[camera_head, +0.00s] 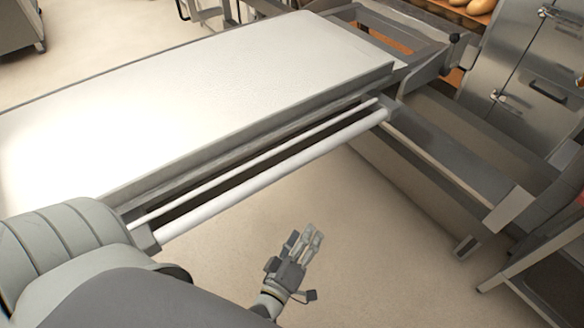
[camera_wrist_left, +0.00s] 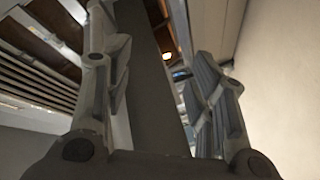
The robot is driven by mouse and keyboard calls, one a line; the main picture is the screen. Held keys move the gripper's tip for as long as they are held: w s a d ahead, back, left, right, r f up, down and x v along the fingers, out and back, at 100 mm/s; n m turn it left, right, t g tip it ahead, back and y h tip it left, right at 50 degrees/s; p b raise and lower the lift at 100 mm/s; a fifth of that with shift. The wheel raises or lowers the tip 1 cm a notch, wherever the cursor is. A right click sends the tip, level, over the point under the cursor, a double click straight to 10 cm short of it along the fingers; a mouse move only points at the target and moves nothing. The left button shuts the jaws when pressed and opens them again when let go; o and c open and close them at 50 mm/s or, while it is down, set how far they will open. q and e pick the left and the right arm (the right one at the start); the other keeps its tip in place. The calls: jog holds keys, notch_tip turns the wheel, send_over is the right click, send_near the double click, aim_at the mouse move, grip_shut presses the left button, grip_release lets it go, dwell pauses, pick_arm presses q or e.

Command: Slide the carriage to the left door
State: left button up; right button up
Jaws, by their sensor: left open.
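The carriage (camera_head: 200,85) is a long flat loader with a pale white top, lying diagonally across the head view. A white round bar (camera_head: 270,180) runs along its near side. My left gripper (camera_head: 309,236) is below this bar in the picture, over the floor, apart from the bar and empty. Its two fingers stand apart in the left wrist view (camera_wrist_left: 160,85), with a dark beam between them in the background. Steel doors with handles (camera_head: 545,85) show at the upper right; I cannot tell which is the left door. My right gripper is out of view.
Steel rails and a low frame (camera_head: 450,165) run along the right, beside the carriage's far end. Bread loaves (camera_head: 470,6) lie on a shelf at the top right. A metal stand (camera_head: 535,265) is at the lower right. Beige floor (camera_head: 390,270) is clear around my left gripper.

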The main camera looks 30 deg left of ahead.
pick_arm(q)
notch_tip(320, 180, up, 8)
jog(key=a+n+t+y, duration=0.1)
jog(key=a+n+y, duration=0.2)
jog(key=n, duration=0.2)
jog(key=n+y, duration=0.3)
send_near(292, 165)
jog(key=a+f, duration=0.1)
jog(key=x, duration=0.3)
jog(key=p+x, duration=0.1)
jog(key=x, duration=0.2)
jog(key=p+x, duration=0.1)
jog(key=x, duration=0.2)
jog(key=shift+w+d+f, duration=0.15)
jog(key=shift+w, duration=0.25)
jog(key=shift+w+a, duration=0.25)
jog(key=shift+w, duration=0.25)
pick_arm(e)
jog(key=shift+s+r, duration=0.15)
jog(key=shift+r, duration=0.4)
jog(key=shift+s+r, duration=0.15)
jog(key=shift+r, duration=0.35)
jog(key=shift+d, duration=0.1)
pick_arm(q)
jog(key=shift+c, duration=0.5)
grip_shut()
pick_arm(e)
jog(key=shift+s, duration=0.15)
